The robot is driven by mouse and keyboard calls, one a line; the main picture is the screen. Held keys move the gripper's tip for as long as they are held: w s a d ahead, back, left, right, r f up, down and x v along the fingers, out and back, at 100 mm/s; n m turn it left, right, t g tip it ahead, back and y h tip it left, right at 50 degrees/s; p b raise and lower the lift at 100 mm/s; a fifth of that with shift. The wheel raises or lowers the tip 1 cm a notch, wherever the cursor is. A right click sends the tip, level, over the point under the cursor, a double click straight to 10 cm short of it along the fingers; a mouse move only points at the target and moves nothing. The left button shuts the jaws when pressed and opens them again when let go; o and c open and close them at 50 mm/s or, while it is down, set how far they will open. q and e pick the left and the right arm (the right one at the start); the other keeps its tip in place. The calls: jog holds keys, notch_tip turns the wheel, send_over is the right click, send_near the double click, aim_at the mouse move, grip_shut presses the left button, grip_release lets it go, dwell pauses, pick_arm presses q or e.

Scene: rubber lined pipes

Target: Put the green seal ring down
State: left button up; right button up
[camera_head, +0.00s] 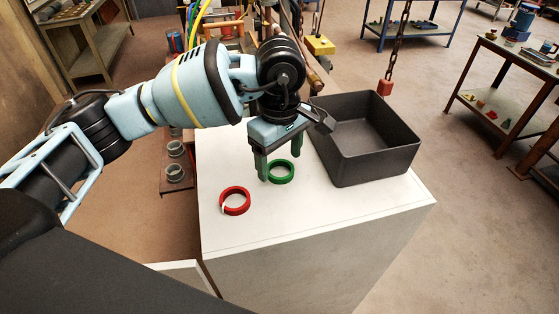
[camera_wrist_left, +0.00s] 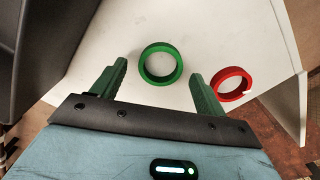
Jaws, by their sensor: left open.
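The green seal ring (camera_head: 281,172) lies flat on the white table top, and it also shows whole in the left wrist view (camera_wrist_left: 160,64). My left gripper (camera_head: 280,165) points down over the table at the ring. Its two green fingers are spread apart with nothing between them; in the left wrist view (camera_wrist_left: 158,82) the ring lies just past the fingertips. I cannot tell whether a finger touches the ring. A red seal ring (camera_head: 235,201) with a gap or pale mark in its rim lies nearer the front left. My right gripper is not in view.
A dark open bin (camera_head: 379,172) stands on the table (camera_head: 330,212) right of the gripper and looks empty inside. A chain with a red block (camera_head: 385,88) hangs behind it. The front of the table top is clear.

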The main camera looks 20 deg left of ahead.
pick_arm(q)
notch_tip(320, 180, up, 11)
jog(key=shift+f, duration=0.15)
jog(key=shift+s, duration=0.15)
